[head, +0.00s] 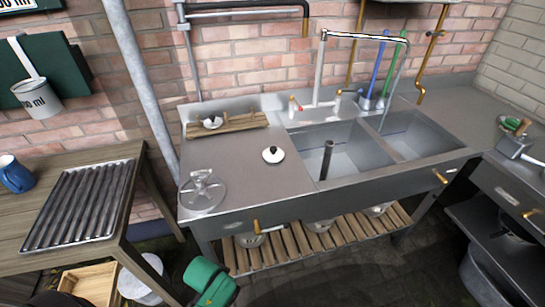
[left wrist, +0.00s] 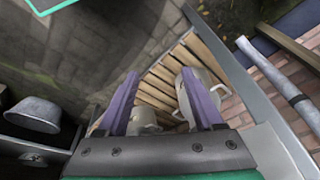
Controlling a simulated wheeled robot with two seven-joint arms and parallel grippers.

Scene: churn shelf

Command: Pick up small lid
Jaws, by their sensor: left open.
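A small white lid with a dark knob (head: 273,155) lies on the steel counter, left of the sink basins. A larger round metal lid with a raised handle (head: 202,191) lies near the counter's front left corner. My left gripper (left wrist: 160,74) is open and empty in the left wrist view, its two purple fingers apart. It points toward the slatted lower shelf (left wrist: 158,92) and is away from the small lid, which does not show there. In the head view, only a green part of my left arm shows at the bottom edge, below the counter.
Metal pots (left wrist: 204,95) stand on the lower shelf. A wooden rack (head: 232,123) with a small item is at the back of the counter. The faucet (head: 318,75) and sink (head: 345,155) are to the right. A ribbed tray (head: 82,205) lies on the left table.

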